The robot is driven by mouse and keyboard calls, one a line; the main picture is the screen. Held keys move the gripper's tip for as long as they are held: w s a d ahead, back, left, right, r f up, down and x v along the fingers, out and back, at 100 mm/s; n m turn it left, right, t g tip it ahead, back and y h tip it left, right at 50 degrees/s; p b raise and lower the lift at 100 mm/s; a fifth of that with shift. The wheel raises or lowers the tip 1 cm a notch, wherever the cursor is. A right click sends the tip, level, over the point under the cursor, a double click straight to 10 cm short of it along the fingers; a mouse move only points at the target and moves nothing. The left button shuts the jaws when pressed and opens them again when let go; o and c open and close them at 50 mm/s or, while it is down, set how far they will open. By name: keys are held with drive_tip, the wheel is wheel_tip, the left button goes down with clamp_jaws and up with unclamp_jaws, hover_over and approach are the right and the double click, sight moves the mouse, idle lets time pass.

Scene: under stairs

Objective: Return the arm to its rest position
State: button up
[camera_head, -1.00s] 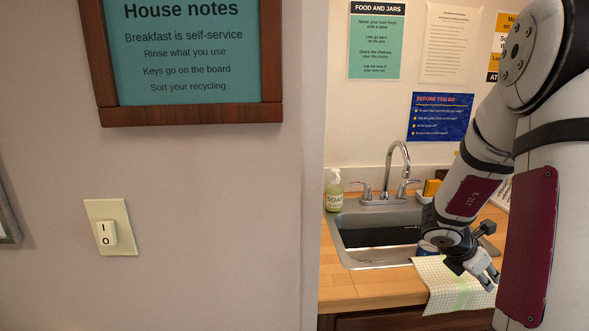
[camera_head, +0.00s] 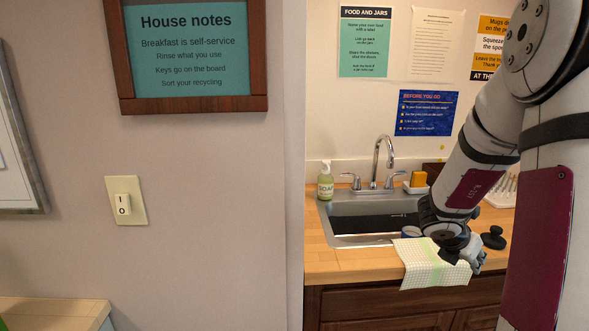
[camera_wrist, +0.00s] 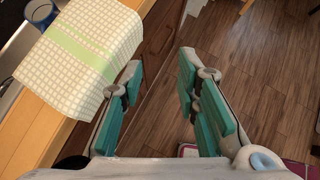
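My gripper (camera_head: 470,262) is at the lower right in the head view, in front of the counter edge beside the checkered cloth. In the wrist view my gripper (camera_wrist: 160,110) shows two teal-padded fingers spread wide apart with nothing between them. Wood floor and the cabinet front show through the gap. My arm folds down from the upper right of the head view.
A checkered cloth (camera_head: 432,266) hangs over the edge of the wooden counter (camera_head: 350,268); it also shows in the wrist view (camera_wrist: 85,50). A sink (camera_head: 350,222), soap bottle (camera_head: 325,182) and black knobbed object (camera_head: 493,238) are behind. A wall with a light switch (camera_head: 126,201) stands left.

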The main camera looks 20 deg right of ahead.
drive_tip(key=w+a+r+n+t+y, duration=0.2)
drive_tip(key=w+a+r+n+t, duration=0.3)
drive_tip(key=w+a+r+n, duration=0.35)
drive_tip(key=a+r+n+t+y, duration=0.2)
drive_tip(key=a+r+n+y, duration=0.1)
drive_tip(key=a+n, duration=0.75)
drive_tip(key=a+r+n+t+y, duration=0.1)
drive_tip(key=a+r+n+y, duration=0.15)
drive_tip(key=a+n, duration=0.85)
drive_tip(key=s+a+n+g+y, duration=0.1)
drive_tip(key=s+a+n+y, duration=0.2)
drive_tip(key=s+a+n, duration=0.4)
drive_tip(key=s+a+f+n+g, duration=0.1)
drive_tip(key=s+n+g, duration=0.1)
drive_tip(key=s+n, duration=0.5)
drive_tip(key=s+a+f+n+g+h, duration=0.1)
drive_tip(key=s+n+g, duration=0.1)
drive_tip(key=s+n, duration=0.5)
drive_tip(key=shift+a+n+b, duration=0.3)
drive_tip(key=shift+n+b, duration=0.1)
